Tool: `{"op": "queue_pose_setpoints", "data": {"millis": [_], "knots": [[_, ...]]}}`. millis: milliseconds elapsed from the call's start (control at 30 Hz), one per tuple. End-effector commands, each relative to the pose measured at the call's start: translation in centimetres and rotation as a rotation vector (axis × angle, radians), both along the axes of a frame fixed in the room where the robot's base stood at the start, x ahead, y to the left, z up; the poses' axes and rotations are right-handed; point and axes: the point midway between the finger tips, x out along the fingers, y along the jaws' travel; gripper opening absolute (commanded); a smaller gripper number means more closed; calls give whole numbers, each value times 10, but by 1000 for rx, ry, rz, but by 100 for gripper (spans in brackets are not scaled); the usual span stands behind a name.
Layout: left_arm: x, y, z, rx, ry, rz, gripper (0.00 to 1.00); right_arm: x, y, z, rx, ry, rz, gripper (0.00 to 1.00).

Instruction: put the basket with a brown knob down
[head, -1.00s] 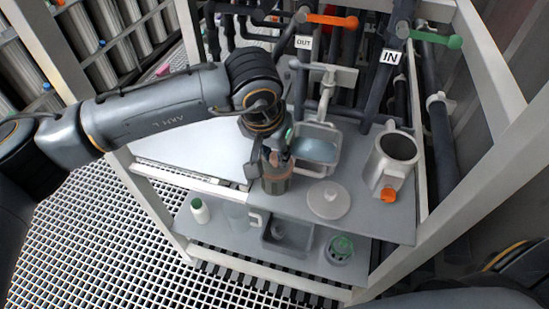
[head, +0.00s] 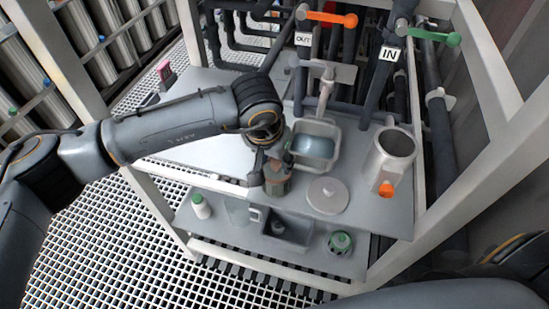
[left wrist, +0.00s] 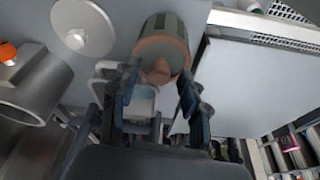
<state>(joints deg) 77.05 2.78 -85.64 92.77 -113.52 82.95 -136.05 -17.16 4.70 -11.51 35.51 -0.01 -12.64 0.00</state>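The basket with a brown knob (head: 277,184) is a grey cylinder with a brown rim. It appears to stand upright on the upper shelf (head: 222,142), near its front edge. In the left wrist view the basket (left wrist: 169,28) shows its brown rim and the brown knob (left wrist: 157,72). My left gripper (head: 268,163) is right at the top of the basket. In the left wrist view its fingertips (left wrist: 159,80) are spread on either side of the knob, with gaps visible. The gripper hides part of the basket in the head view. My right gripper is not in view.
A grey tub (head: 313,132) with bluish content stands behind the basket. A round lid (head: 327,194) lies to its right, and a metal jug (head: 393,157) stands farther right. The lower shelf holds a white bottle (head: 200,207), a dark bin (head: 286,236) and a green-topped item (head: 340,241).

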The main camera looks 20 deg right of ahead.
Motion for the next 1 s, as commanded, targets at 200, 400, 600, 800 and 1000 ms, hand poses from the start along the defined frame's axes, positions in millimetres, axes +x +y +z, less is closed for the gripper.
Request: {"op": "queue_pose_setpoints", "data": {"millis": [200, 400, 600, 800, 1000], "knots": [[0, 0, 0, 0, 0, 0, 46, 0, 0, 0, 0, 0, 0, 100], [0, 1, 10, -1, -3, -1, 46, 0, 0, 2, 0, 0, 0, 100], [-8, 9, 49, -2, -7, -1, 46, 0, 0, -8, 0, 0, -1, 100], [-16, 17, 90, -1, -4, 1, 46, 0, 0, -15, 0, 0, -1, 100], [-21, 22, 113, -1, -2, 1, 46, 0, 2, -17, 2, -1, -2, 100]]}}
